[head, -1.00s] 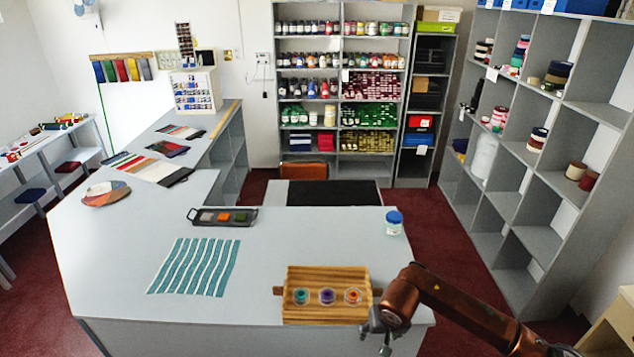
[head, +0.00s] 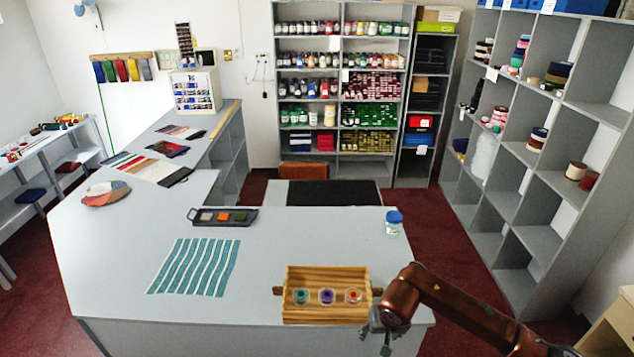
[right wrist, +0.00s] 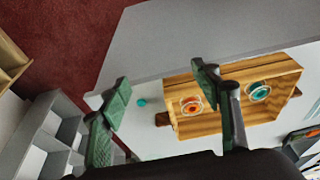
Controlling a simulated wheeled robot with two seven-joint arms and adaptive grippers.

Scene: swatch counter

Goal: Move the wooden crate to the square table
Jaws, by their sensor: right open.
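The wooden crate (head: 325,315) sits on the near edge of the grey counter, a short handle sticking out at each side. I cannot identify the square table for sure. My left gripper is not in view.
A blue-lidded jar (head: 394,222) stands behind the crate to the right. Teal strips (head: 195,267) and a dark tray (head: 222,217) lie to the left. A pale wooden piece of furniture (head: 612,325) shows at the lower right. Grey shelves (head: 545,170) line the right side.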

